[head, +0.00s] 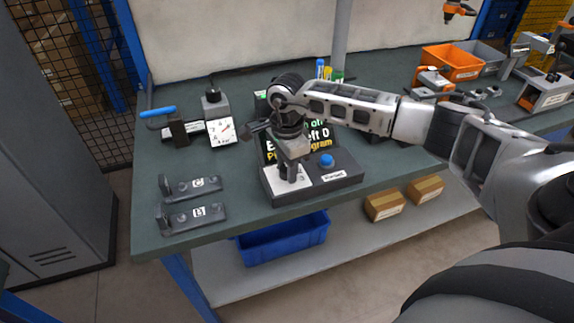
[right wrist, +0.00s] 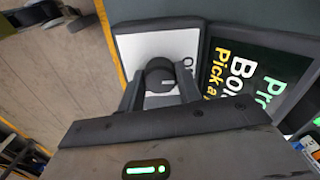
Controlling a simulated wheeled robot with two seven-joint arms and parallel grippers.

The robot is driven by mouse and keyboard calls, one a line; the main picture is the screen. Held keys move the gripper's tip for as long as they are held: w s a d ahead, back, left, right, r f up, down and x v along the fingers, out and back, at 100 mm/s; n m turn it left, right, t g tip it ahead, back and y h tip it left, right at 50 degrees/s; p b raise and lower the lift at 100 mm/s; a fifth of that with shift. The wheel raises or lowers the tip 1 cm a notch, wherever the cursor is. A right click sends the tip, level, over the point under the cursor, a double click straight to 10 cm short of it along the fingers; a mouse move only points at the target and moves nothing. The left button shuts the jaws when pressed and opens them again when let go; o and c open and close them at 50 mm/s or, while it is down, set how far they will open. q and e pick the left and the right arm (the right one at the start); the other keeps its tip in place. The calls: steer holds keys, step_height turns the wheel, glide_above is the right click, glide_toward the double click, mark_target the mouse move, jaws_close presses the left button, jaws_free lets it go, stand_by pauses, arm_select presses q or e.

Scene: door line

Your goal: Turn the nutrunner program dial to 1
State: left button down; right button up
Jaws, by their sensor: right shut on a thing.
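The nutrunner control box (head: 318,190) is a dark box with a light top plate and a blue button (head: 326,160) on its right half. My right gripper (head: 291,178) reaches down onto the left half of the box. In the right wrist view the round dark program dial (right wrist: 160,75) sits between its two fingers, which are shut on it. The dial's numbers are mostly covered, so its setting cannot be read. A black screen (right wrist: 255,85) beside the dial carries green, white and yellow text, partly readable as "Pick a program". My left gripper is not in view.
Two dark brackets with letter labels (head: 193,217) lie left of the box. A gauge (head: 221,132) and a blue-handled tool (head: 158,112) stand behind them. An orange bin (head: 452,62) is at the back right. The bench front edge is close to the box.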

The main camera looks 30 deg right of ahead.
steer(key=shift+m, duration=0.3)
steer(key=m+b, duration=0.1)
steer(key=m, duration=0.2)
steer(key=shift+m, duration=2)
steer(key=o, duration=0.9)
steer(key=shift+o, duration=0.5)
steer(key=shift+r, duration=0.1)
